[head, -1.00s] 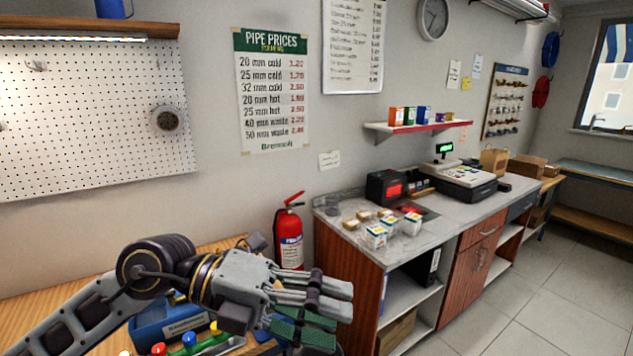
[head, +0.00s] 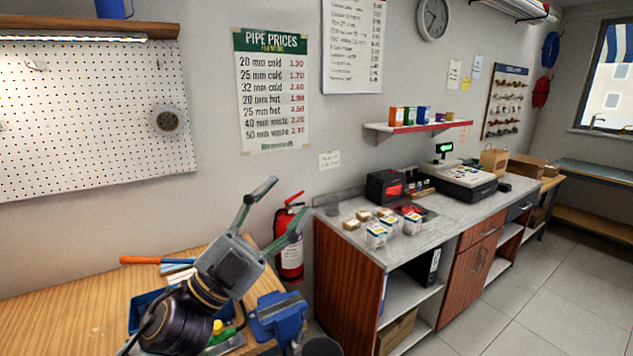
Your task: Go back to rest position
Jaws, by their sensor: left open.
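My left gripper (head: 272,208) is in the head view at the lower left, above the wooden workbench (head: 65,318). Its two fingers point up and to the right and are spread apart, with nothing between them. The red fire extinguisher (head: 291,245) stands behind and to the right of the fingers, partly covered by one finger in the picture. My right gripper is not in view.
A blue vise (head: 280,317) sits at the bench's right end. An orange-handled tool (head: 140,260) and a blue tray (head: 143,303) lie by my left arm. The grey counter (head: 440,235) holds small boxes and a cash register (head: 463,180). Floor at right is clear.

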